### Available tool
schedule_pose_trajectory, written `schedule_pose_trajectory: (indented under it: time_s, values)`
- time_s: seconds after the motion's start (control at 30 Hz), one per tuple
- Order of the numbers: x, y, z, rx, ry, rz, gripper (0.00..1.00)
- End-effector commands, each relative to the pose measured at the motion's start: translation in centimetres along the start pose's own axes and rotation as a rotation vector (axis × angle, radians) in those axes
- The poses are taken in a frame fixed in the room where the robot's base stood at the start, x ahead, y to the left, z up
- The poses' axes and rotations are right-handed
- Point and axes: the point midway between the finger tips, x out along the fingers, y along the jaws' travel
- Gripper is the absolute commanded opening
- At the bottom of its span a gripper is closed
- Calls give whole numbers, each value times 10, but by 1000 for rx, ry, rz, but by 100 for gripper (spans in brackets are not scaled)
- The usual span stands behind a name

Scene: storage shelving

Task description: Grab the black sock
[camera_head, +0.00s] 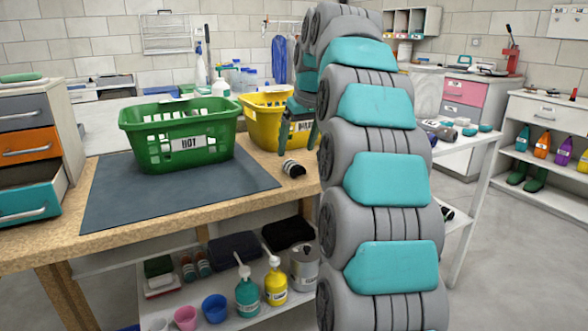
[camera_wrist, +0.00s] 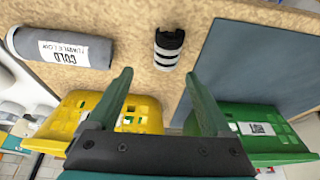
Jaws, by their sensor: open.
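The black sock (camera_head: 293,168) is a small dark roll with white bands. It lies on the wooden tabletop, right of the grey mat and in front of the yellow basket. In the wrist view the sock (camera_wrist: 170,50) lies on bare wood, beyond my fingertips and roughly between their lines. My gripper (camera_wrist: 156,76) is open and empty, with its two green fingers apart and not touching the sock.
A green basket (camera_head: 180,135) marked HOT stands on the grey mat (camera_head: 150,195). A yellow basket (camera_head: 262,105) stands beside it. In the wrist view a rolled grey cloth (camera_wrist: 105,52) labelled COLD lies left of the sock.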

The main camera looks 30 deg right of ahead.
Motion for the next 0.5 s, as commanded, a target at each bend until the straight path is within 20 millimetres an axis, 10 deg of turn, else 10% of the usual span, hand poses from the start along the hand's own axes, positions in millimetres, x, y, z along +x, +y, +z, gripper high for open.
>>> schedule_pose_trajectory:
  time_s: [0.5]
  values:
    - [48,-7,1,0,1,0,84]
